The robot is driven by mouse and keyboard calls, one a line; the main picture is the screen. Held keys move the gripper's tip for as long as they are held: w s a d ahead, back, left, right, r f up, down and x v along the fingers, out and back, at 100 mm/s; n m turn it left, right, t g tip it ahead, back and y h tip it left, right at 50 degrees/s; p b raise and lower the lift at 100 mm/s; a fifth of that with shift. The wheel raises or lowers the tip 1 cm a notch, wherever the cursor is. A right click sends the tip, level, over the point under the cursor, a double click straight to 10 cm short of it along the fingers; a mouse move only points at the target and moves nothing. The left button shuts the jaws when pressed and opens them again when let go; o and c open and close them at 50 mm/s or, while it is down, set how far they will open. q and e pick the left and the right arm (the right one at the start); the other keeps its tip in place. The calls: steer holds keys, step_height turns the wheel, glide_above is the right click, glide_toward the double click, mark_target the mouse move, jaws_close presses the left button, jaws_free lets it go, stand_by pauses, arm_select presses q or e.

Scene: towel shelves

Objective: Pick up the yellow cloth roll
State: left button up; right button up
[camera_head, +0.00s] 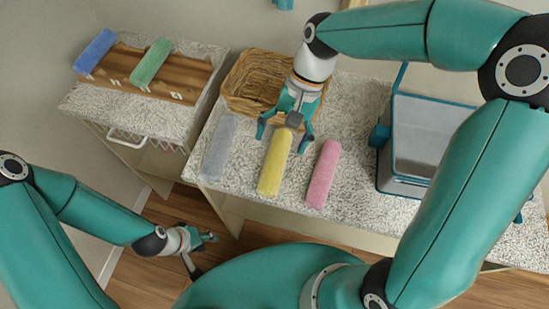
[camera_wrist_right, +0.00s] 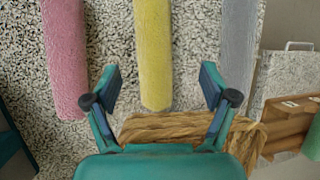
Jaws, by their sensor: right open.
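The yellow cloth roll (camera_head: 275,163) lies on the speckled counter between a grey roll and a pink roll. My right gripper (camera_head: 284,138) is open just above its far end, with fingers apart on either side. In the right wrist view the yellow roll (camera_wrist_right: 153,60) runs up from between the two open fingertips (camera_wrist_right: 161,88), not gripped. I cannot tell how high the fingers are above the counter. My left gripper (camera_head: 205,243) is low at the left, over the floor and away from the counter; its fingers are too small to read.
The grey roll (camera_head: 219,148) and pink roll (camera_head: 322,174) lie close on either side. A wicker basket (camera_head: 246,84) stands behind the gripper. A blue-framed bin (camera_head: 430,135) is at right. A wooden tray (camera_head: 120,80) with blue and green rolls is on the left cabinet.

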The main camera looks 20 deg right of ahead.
mark_target(277, 155)
steer(key=shift+d+p+x, duration=0.15)
steer(key=shift+x, duration=1.35)
steer(key=shift+d+p+x, duration=0.15)
steer(key=shift+x, duration=1.35)
steer(key=shift+f, duration=0.1)
steer(key=c, duration=1.3)
steer(key=shift+o, duration=0.2)
